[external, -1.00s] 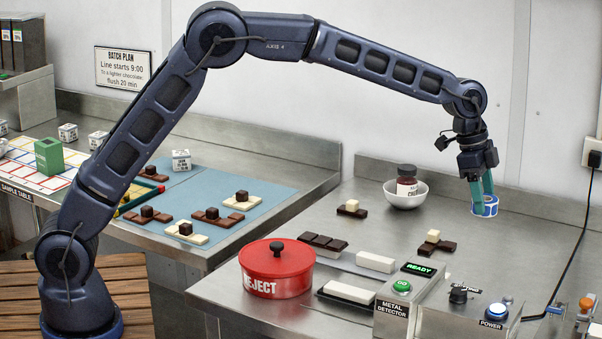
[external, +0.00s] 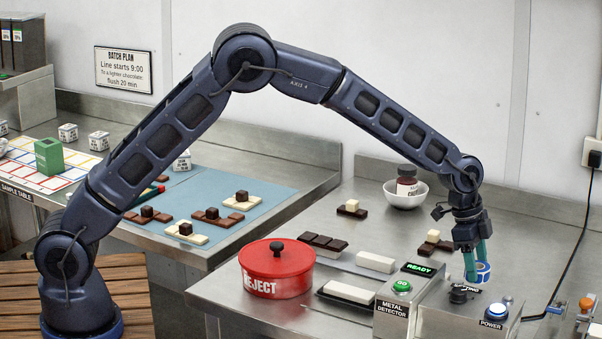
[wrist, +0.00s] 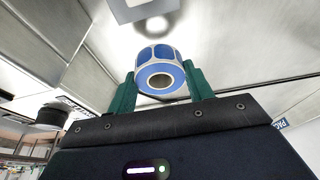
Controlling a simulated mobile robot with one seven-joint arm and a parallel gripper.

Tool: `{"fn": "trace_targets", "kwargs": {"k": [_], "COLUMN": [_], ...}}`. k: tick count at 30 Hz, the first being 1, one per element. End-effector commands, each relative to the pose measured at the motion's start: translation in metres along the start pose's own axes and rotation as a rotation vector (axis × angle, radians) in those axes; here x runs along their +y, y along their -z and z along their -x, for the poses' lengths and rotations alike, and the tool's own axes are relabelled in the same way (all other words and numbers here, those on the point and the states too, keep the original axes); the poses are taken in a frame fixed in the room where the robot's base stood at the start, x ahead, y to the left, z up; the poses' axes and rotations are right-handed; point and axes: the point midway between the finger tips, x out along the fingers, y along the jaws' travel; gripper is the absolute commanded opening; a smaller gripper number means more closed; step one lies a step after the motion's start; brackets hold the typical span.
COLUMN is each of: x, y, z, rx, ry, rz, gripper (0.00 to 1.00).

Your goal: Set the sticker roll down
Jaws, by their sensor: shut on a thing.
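The sticker roll (external: 483,271) is blue and white with a hollow core. My gripper (external: 476,270) is shut on it, with the green fingers on either side. In the external view the roll is just behind the black knob of the metal detector's control box, partly hidden by a finger. The wrist view shows the roll (wrist: 160,75) between the two green fingertips (wrist: 160,88). I cannot tell whether its underside touches anything.
The metal detector (external: 405,290) has a lit READY display. Its control box (external: 465,312) carries a black knob (external: 459,293) and a blue power button. Chocolate pieces (external: 434,243), a white bowl (external: 405,196) with a bottle, and a red reject pot (external: 277,270) stand on the steel counter.

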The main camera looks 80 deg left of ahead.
Motion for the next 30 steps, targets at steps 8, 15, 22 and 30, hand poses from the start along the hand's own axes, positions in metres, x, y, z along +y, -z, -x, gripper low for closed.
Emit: {"fn": "trace_targets", "kwargs": {"k": [8,15,22,30], "x": [0.000,0.000,0.000,0.000], "y": [-0.009,-0.012,-0.013,-0.013], "z": [-0.030,-0.040,-0.042,-0.042], "rx": [-0.002,0.000,-0.001,0.000], "ry": [-0.001,0.000,0.000,0.000], "rz": [0.000,0.000,0.000,0.000], "gripper": [0.29,0.29,0.29,0.73]}}
